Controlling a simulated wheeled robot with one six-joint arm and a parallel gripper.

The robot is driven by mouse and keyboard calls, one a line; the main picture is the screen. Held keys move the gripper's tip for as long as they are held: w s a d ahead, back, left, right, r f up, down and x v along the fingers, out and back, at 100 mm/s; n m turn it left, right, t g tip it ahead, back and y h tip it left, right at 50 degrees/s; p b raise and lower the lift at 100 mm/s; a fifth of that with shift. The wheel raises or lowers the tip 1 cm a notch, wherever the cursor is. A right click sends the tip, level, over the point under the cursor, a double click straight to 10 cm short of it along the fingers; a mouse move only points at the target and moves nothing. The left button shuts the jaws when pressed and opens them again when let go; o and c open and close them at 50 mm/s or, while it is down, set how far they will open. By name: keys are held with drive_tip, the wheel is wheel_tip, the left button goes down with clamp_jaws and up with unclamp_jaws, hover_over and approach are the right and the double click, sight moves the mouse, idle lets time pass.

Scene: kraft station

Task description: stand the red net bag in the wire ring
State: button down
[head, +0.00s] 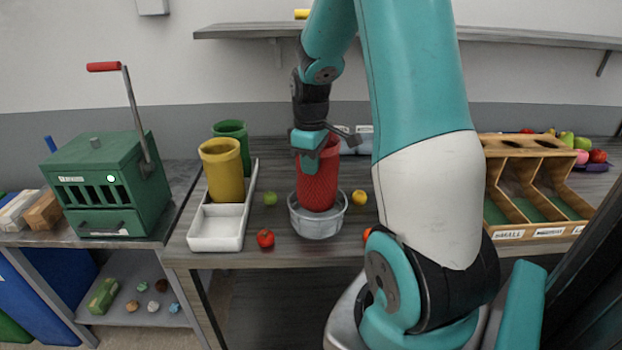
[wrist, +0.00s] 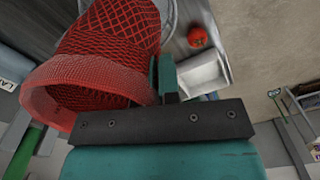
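The red net bag (head: 318,188) is upright in the head view, with its lower end inside the round grey wire ring (head: 318,228) on the table. My gripper (head: 308,158) is at the bag's top edge, on its left side. In the wrist view the bag (wrist: 110,35) fills the upper left, its open mouth toward the camera. My gripper's fingers (wrist: 162,78) are close together at the bag's wall and look shut on it. Part of the ring shows behind the bag. Whether the bag's base touches the bottom is hidden.
A white tray (head: 216,243) with yellow (head: 222,168) and green (head: 232,130) net bags stands left. A tomato (head: 265,238), a lime (head: 270,198) and a yellow fruit (head: 359,197) lie near the ring. A wooden sorter (head: 540,145) is right, a green press (head: 100,185) left.

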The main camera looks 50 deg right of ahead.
sight(311, 183)
drive_tip(key=shift+f+p, duration=0.3)
drive_tip(key=shift+f, duration=2.1)
drive_tip(key=shift+f+b, duration=0.3)
drive_tip(key=shift+f, duration=0.1)
drive_tip(key=c, duration=1.3)
unclamp_jaws()
drive_tip(key=shift+r, duration=0.1)
drive_tip(key=shift+c, duration=0.2)
